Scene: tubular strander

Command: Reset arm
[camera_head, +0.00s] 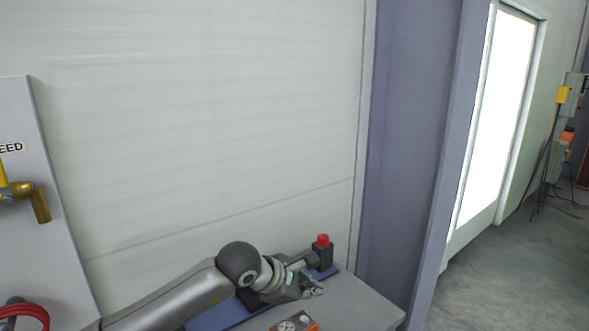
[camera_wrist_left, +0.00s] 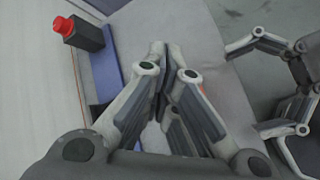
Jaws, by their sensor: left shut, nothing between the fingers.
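My left arm comes in from the left in the head view. Its gripper (camera_head: 313,288) is above a grey table top, near a black box with a red button (camera_head: 322,252). In the left wrist view the left gripper (camera_wrist_left: 162,48) is shut, its fingertips together with nothing between them. The red-topped black box shows left of the fingers in that view (camera_wrist_left: 83,34), apart from them. My right gripper (camera_wrist_left: 246,100) shows at the right edge of the left wrist view, its two fingers spread apart and empty. It is not in the head view.
A grey table top (camera_head: 372,302) carries a blue strip (camera_head: 215,318) and an orange device with dials (camera_head: 294,322). A grey panel (camera_head: 25,245) with a yellow valve stands at left. A white wall is behind. A bright doorway (camera_head: 497,115) and open floor lie at right.

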